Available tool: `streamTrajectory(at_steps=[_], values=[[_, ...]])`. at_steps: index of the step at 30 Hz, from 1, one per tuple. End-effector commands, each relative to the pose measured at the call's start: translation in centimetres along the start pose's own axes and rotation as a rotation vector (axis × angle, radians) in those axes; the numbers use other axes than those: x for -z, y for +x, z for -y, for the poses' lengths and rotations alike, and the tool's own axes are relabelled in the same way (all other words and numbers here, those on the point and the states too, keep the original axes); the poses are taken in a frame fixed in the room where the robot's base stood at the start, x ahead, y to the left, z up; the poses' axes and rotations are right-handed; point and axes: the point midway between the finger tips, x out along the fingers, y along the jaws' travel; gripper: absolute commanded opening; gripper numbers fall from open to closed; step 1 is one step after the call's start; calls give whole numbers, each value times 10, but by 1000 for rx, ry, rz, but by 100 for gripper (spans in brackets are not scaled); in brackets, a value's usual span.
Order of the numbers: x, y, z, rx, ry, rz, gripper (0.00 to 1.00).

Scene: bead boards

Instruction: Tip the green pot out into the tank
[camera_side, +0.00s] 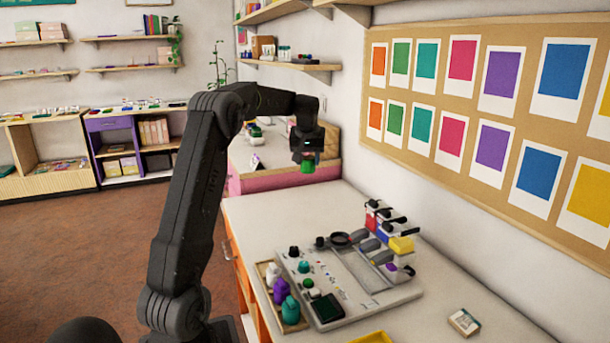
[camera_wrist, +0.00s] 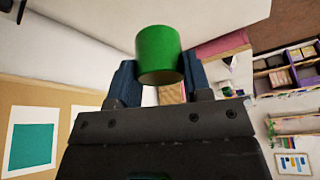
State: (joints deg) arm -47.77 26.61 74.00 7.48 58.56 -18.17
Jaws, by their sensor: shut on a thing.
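The green pot (camera_side: 307,166) is a small plain cylinder. My gripper (camera_side: 307,158) is shut on it and holds it in the air, toward the far end of the white counter. In the wrist view the green pot (camera_wrist: 159,50) sits between the two blue-grey fingers of my gripper (camera_wrist: 159,66). Its inside is not visible, so I cannot tell what it holds. A dark square tray (camera_side: 326,309) with a dark green inside stands at the front of the light grey board (camera_side: 376,298). I cannot tell for certain whether it is the tank.
A wooden tray (camera_side: 291,326) with teal and purple bottles lies left of the board. Coloured holders (camera_side: 400,246) with dark-handled tools stand at its right. A small box (camera_side: 464,322) and a yellow tray (camera_side: 371,338) are nearer. The counter beyond the board is clear.

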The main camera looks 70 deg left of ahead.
Motion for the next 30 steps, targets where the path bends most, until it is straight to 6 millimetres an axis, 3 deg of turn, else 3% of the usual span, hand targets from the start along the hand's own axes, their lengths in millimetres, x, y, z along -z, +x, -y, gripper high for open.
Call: streamTrajectory(at_steps=[8,14,24,30], values=[[-8,1,-49,-122,325,5,20],[-20,-3,-100,-255,684,4,20],[-58,-19,-192,-520,1412,-14,20],[-82,-31,-231,-645,1765,-32,20]])
